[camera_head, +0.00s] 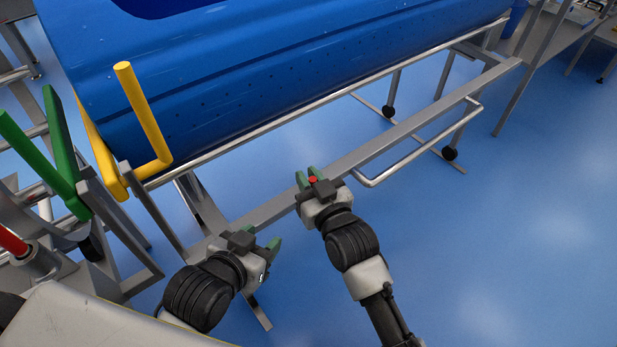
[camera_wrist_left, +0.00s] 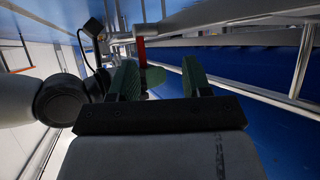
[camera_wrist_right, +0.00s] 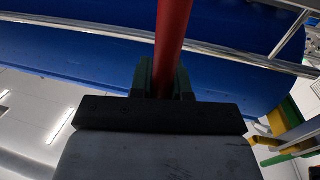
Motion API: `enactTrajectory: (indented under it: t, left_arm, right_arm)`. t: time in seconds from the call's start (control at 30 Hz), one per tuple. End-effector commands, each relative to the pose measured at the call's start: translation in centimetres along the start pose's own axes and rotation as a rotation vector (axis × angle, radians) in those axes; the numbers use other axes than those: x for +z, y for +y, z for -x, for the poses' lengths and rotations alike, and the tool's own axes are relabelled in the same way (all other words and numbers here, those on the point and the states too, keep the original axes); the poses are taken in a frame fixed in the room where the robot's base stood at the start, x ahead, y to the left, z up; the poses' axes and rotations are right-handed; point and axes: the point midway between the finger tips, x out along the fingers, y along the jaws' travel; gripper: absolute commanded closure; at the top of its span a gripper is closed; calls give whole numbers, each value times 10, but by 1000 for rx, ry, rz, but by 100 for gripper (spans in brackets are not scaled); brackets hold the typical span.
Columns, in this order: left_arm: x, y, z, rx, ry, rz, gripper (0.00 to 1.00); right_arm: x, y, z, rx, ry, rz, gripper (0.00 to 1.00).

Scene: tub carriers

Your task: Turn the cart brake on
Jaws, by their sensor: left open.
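A red lever (camera_wrist_right: 172,45) runs between the fingers of my right gripper (camera_wrist_right: 166,80) in the right wrist view. In the head view only its small red end shows (camera_head: 313,180), at the fingers of my right gripper (camera_head: 307,177). The fingers lie close against both sides of it and appear shut on it. My left gripper (camera_head: 266,246) is lower and to the left, open and empty. In the left wrist view, the red lever (camera_wrist_left: 140,52) shows beyond the parted green fingers of my left gripper (camera_wrist_left: 158,82). The lever's base is hidden in the head view.
The cart's grey frame (camera_head: 400,130) passes behind both grippers, carrying a large blue tub (camera_head: 260,70). A yellow handle (camera_head: 142,110) and a green handle (camera_head: 62,140) stand at left. Blue floor (camera_head: 520,220) is open at right.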

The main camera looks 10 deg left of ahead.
Motion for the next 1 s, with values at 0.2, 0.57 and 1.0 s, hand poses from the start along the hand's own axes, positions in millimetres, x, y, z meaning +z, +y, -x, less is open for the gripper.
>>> enactTrajectory:
  t: [0.2,0.57,1.0]
  left_arm:
    - [0,0,0,0,-1,0,52]
    - [16,-4,7,-10,-130,1,52]
    - [76,-13,54,-36,-612,13,52]
  right_arm:
    - [0,0,0,0,0,0,100]
    - [-1,-5,1,-1,9,53,100]
    - [3,-29,6,-2,62,322,100]
